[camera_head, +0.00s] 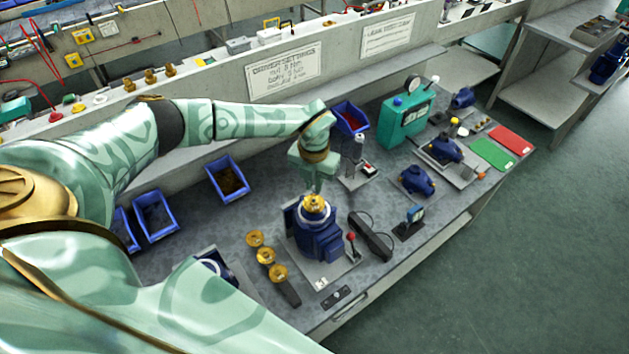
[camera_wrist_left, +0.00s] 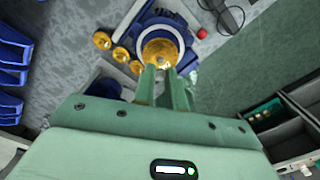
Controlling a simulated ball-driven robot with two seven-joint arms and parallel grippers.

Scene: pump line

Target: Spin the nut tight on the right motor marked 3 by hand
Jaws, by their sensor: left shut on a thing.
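The blue motor (camera_head: 322,240) stands upright on a grey base plate (camera_head: 335,275) in the middle of the bench. I cannot read its number. A brass nut (camera_head: 314,203) sits on top of it, and it also shows in the wrist view (camera_wrist_left: 160,50). My left gripper (camera_head: 314,190) reaches down from above and is shut on the nut. In the wrist view its two fingers (camera_wrist_left: 163,70) meet the nut's near edge and partly cover it. A second blue motor (camera_head: 215,265) at the left is mostly hidden behind my arm. My right gripper is not in view.
Several brass parts (camera_head: 265,256) lie in a row left of the motor. A red-knobbed lever (camera_head: 351,240) and a dark elongated block (camera_head: 371,236) stand close on its right. Blue bins (camera_head: 228,178) line the back. A teal gauge box (camera_head: 404,117) stands at the back right.

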